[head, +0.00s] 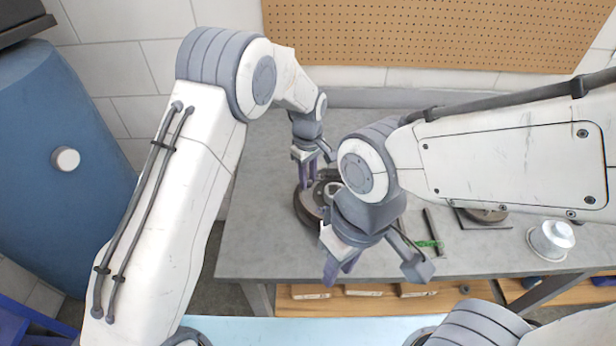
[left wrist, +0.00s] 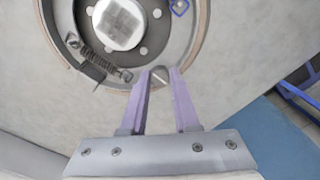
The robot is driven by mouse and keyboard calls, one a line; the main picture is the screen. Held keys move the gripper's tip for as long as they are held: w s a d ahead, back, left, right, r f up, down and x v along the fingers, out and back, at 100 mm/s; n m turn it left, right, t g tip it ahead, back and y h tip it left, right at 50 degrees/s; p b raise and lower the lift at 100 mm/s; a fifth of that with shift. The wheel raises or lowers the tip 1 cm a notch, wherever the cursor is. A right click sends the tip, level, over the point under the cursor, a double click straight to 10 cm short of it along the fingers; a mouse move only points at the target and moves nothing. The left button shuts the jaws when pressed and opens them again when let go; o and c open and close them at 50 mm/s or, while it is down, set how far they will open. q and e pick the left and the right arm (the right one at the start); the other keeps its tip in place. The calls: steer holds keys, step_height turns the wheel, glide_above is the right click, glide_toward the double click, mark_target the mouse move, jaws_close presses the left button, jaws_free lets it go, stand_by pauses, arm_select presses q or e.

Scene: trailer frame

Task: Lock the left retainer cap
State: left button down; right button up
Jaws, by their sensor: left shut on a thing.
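The round brake assembly (head: 308,210) lies on the grey bench, partly hidden behind my right arm. In the left wrist view its shoe rim (left wrist: 198,40) curves around a pale hub (left wrist: 117,24), with a coil spring (left wrist: 105,70) at the lower left. My left gripper (head: 308,180) reaches down onto the assembly. In the left wrist view its purple fingers (left wrist: 160,82) are closed around a small grey slotted cap (left wrist: 160,76) at the lower part of the rim. Whether the cap is turned to lock cannot be told. My right gripper (head: 378,268) is empty, fingers spread, in front of the assembly.
A small green item (head: 430,244) and a dark tray (head: 468,222) lie between. A blue tank (head: 60,170) stands at the left. The bench surface (head: 255,240) is bare at its left front.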

arm_select(q)
steer(key=shift+m, duration=0.3)
steer(key=m, duration=0.3)
steer(key=shift+r+m, duration=0.1)
steer(key=shift+m, duration=0.2)
steer(key=m, duration=0.4)
steer(key=shift+m+p, duration=0.3)
steer(key=shift+p, duration=0.05)
steer(key=m, duration=0.8)
steer(key=shift+m, duration=0.3)
steer(key=c, duration=0.6)
jaws_free()
steer(key=shift+c, duration=0.2)
